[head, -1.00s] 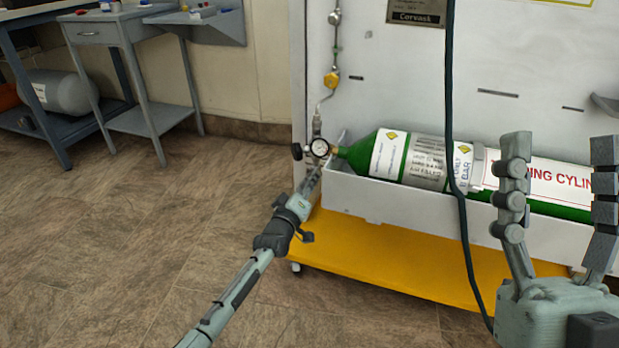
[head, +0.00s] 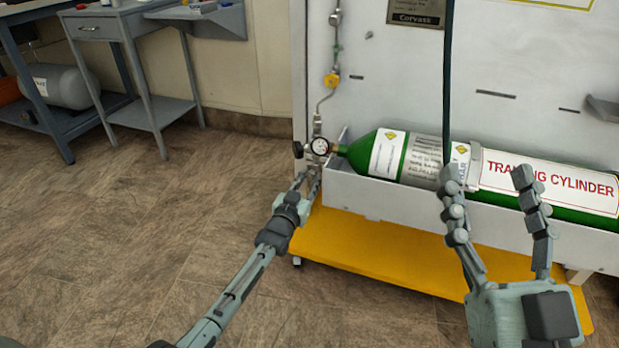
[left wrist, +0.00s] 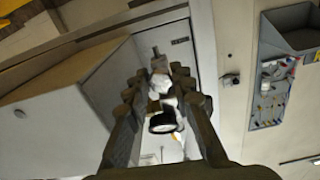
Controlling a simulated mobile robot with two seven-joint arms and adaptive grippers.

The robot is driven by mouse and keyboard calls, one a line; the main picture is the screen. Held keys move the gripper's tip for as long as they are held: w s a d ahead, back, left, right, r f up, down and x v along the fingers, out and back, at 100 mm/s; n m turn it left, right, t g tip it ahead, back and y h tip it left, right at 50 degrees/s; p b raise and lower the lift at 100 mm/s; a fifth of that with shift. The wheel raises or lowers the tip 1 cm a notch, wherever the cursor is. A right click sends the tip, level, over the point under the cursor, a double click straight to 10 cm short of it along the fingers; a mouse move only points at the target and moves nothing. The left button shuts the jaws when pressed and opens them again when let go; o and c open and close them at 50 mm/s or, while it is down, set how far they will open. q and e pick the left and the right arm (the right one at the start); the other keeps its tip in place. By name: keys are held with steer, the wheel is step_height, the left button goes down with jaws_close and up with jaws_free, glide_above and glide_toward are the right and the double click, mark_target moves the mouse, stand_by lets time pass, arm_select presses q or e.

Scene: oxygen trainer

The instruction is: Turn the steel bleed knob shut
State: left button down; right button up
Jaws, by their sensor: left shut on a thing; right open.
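The regulator with its round white gauge (head: 320,146) sits at the neck of the green cylinder (head: 392,155). A black knob (head: 298,150) sticks out on its left. My left gripper (head: 308,176) is just below the regulator. In the left wrist view, the fingers of my left gripper (left wrist: 160,80) stand on both sides of a pale metal part, which I take for the steel bleed knob (left wrist: 159,84); the black-rimmed gauge (left wrist: 163,122) shows between them. The knob is hidden by the fingers in the head view. My right gripper (head: 487,178) is open and empty, in front of the cylinder.
The cylinder lies in a white trough (head: 400,200) above a yellow base (head: 370,255). A dark hose (head: 448,80) hangs before the panel, near my right gripper's fingers. Workbenches (head: 140,60) stand at the back left. The floor on the left is clear.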

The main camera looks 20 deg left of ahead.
arm_select(q)
steer(key=shift+m, duration=1.1)
arm_select(e)
steer(key=shift+a+f+g, duration=0.1)
steer(key=shift+f+g, duration=0.1)
steer(key=shift+g, duration=0.1)
arm_select(q)
steer(key=c, duration=1.3)
jaws_free()
arm_select(e)
steer(key=shift+f, duration=0.1)
arm_select(q)
steer(key=s, duration=1.2)
steer(key=shift+a, duration=0.25)
steer(key=shift+s+f, duration=0.1)
